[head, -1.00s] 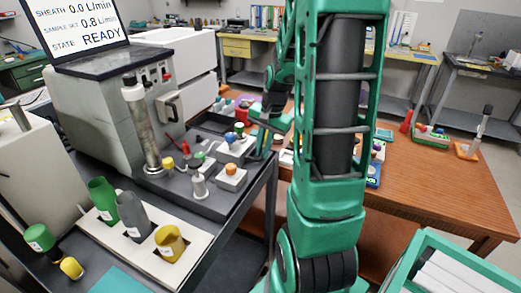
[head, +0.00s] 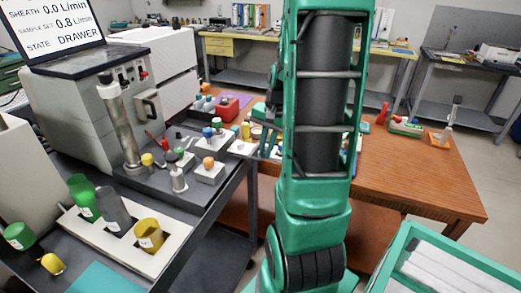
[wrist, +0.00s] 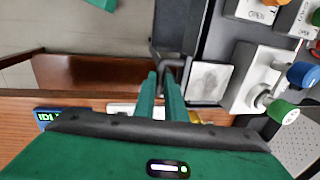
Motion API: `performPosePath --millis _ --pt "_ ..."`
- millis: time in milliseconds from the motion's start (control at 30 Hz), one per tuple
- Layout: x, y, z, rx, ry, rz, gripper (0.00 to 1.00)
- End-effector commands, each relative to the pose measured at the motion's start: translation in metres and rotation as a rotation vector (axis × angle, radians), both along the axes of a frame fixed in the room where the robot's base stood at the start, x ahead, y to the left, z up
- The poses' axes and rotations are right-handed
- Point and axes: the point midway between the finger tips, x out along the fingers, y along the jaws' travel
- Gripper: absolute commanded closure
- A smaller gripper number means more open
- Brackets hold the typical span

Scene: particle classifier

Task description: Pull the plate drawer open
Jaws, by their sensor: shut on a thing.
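The wrist view shows the two green fingers of my gripper (wrist: 166,92) closed around a black drawer handle (wrist: 172,62). Just right of the handle, a pale square plate (wrist: 210,80) lies at the near end of the dark classifier deck. In the head view my gripper (head: 268,144) is at the right end of that deck, partly hidden by my own arm. The handle cannot be made out there. The classifier's screen (head: 55,22) reads "DRAWER".
White blocks with an orange knob (head: 208,163) and a blue knob (head: 216,123) stand on the deck beside the drawer. A wooden table (head: 415,180) holds small items behind my arm. A green bin (head: 450,262) is at the lower right. Floor shows between cart and table.

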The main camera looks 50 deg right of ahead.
Motion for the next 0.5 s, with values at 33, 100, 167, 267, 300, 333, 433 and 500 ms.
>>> performPosePath --millis 33,100,167,267,300,333,433,500 --pt "0.0016 -0.0011 0.0014 -0.004 -0.004 0.000 1.00" --pt "0.0017 -0.0011 0.0015 -0.004 -0.004 0.000 0.73" --pt "0.0016 -0.0010 0.0013 -0.003 -0.004 0.000 0.71" --pt "0.0014 -0.0006 0.0010 -0.003 -0.004 0.000 0.71" --pt "0.0014 -0.0005 0.0009 -0.002 -0.003 0.000 0.71" --pt "0.0013 -0.0004 0.0008 -0.002 -0.003 0.000 0.71" --pt "0.0012 -0.0004 0.0018 -0.002 -0.003 0.000 0.71" --pt "0.0009 -0.0007 0.0057 -0.003 -0.004 0.001 0.71"
